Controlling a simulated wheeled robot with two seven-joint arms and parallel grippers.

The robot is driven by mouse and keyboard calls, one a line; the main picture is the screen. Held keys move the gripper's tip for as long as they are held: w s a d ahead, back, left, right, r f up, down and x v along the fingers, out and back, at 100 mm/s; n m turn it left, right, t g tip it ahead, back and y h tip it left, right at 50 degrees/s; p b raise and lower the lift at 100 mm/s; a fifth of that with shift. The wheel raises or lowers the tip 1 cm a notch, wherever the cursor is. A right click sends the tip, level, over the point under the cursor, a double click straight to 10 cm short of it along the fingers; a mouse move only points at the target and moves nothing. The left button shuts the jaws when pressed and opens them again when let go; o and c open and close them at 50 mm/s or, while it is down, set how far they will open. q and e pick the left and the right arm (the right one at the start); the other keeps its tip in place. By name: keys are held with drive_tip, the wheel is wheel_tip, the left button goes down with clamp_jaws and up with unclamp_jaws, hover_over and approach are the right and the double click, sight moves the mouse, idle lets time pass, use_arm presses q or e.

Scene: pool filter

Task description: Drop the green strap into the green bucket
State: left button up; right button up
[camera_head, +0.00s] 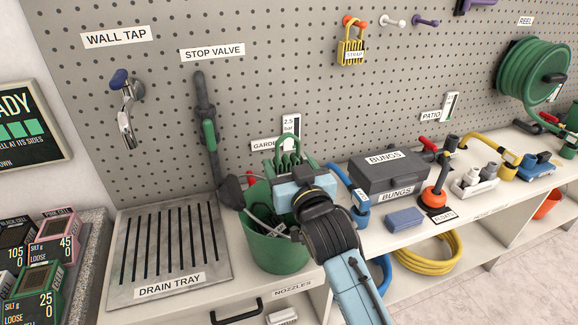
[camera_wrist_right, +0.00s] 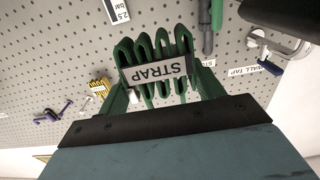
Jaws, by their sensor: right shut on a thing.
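The green strap (camera_head: 288,152) is a folded bundle of loops, held upright in my right gripper (camera_head: 290,170). In the right wrist view the strap (camera_wrist_right: 153,50) shows its loops and a STRAP label, upside down. My right gripper is shut on it. The green bucket (camera_head: 268,250) stands at the shelf front, right of the drain tray. My right gripper and forearm are over the bucket's right side and hide part of its rim. Grey tool-like items show inside the bucket. My left gripper is not in view.
The drain tray (camera_head: 128,285) lies left of the bucket. A grey BUNGS case (camera_head: 385,178) and a blue sponge-like block (camera_head: 404,219) stand to the right. A yellow strap (camera_head: 351,48) hangs on the pegboard.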

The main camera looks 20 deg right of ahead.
drive_tip(key=shift+f, duration=0.1)
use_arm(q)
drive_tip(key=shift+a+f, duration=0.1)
use_arm(e)
drive_tip(key=o, duration=1.1)
drive_tip(key=shift+c, duration=0.2)
drive_tip(key=shift+s, duration=0.1)
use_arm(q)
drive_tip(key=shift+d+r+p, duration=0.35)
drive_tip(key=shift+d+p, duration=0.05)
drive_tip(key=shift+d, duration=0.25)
use_arm(e)
drive_tip(key=s, duration=1.3)
drive_tip(key=shift+d, duration=0.25)
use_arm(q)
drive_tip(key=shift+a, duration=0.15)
use_arm(e)
drive_tip(key=shift+s, duration=0.1)
